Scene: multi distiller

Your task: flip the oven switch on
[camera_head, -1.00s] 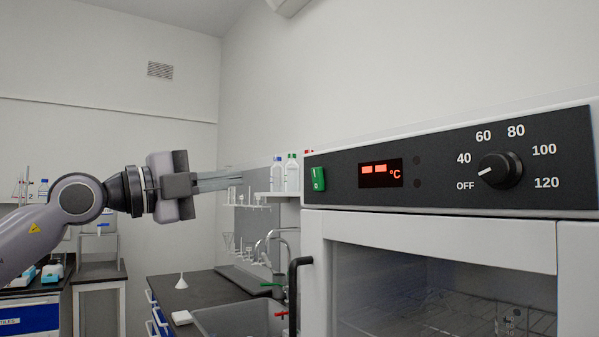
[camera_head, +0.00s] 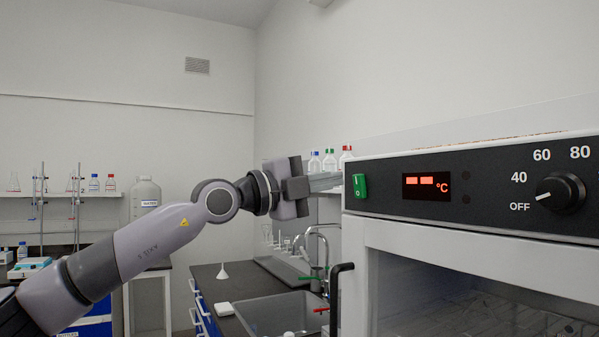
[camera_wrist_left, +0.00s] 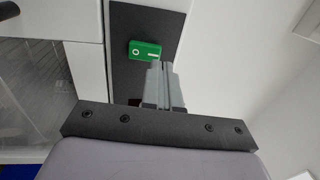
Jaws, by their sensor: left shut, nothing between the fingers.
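The green oven switch (camera_head: 360,186) is a rocker marked I and O at the left end of the oven's black front panel (camera_head: 470,190). I cannot tell which side is pressed in. My left gripper (camera_head: 338,181) is shut and empty, its fingers pointing right at the switch, with the tips very close to it. In the left wrist view the switch (camera_wrist_left: 144,50) lies just beyond the fingertips (camera_wrist_left: 159,68), which overlap its lower right edge. I cannot tell whether they touch it. My right gripper is not in view.
The oven panel also carries a red-lit display (camera_head: 426,186) and a black knob (camera_head: 560,193) pointing near OFF. A sink (camera_head: 280,315) and bottles (camera_head: 329,162) are behind.

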